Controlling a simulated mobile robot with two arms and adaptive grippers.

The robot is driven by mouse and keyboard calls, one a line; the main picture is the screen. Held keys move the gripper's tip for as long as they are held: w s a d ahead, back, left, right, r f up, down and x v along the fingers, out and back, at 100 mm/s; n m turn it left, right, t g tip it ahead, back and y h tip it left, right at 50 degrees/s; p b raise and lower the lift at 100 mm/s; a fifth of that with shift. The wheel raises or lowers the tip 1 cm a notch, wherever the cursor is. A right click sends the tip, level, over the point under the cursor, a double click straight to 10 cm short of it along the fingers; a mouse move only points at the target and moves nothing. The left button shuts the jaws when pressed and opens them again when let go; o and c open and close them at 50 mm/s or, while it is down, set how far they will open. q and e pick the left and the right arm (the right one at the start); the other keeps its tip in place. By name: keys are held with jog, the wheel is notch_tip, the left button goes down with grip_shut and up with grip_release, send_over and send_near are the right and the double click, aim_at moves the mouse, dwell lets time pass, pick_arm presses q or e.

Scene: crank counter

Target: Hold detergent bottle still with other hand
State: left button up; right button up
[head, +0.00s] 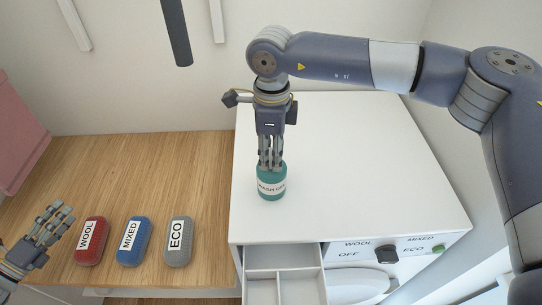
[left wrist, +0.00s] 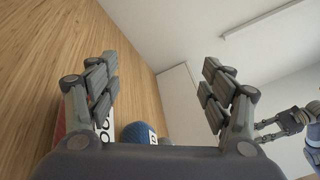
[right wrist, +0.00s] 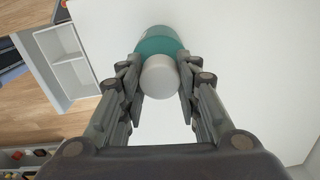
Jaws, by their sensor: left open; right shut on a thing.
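The detergent bottle (head: 272,190) is teal with a white label and stands on the white machine top near its front edge. My right gripper (head: 271,164) comes down from above with its fingers shut around the bottle's upper part. In the right wrist view the white cap (right wrist: 160,78) and teal body (right wrist: 155,42) show between the fingers (right wrist: 159,75). My left gripper (head: 57,222) is open and empty over the left of the wooden counter, well away from the bottle. In the left wrist view its fingers (left wrist: 158,90) are spread wide with nothing held between them.
On the wooden counter (head: 150,170) stand a red WOOL container (head: 90,255), a blue MIXED one (head: 133,258) and a grey ECO one (head: 178,258). An open drawer with compartments (head: 284,273) juts out below the bottle. A dark dial (head: 385,255) sits on the front panel.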

pick_arm(q)
jog(key=w+d+r+m+g+h, duration=0.1)
jog(key=w+d+m+g+h, duration=0.3)
jog(key=d, duration=0.9)
jog(key=m+g+h, duration=0.4)
jog(key=m+g, duration=0.9)
jog(key=m, duration=0.8)
send_near(267, 182)
jog(key=w+f, duration=0.3)
jog(key=f, duration=0.1)
jog(key=shift+f+x, duration=0.15)
jog(key=shift+x, duration=2.4)
jog(key=shift+f+x, duration=0.1)
jog(key=shift+x, duration=2.5)
jog(key=shift+w+a, duration=0.1)
jog(key=shift+w, duration=0.1)
jog(key=c, duration=0.9)
jog(key=shift+c, duration=0.8)
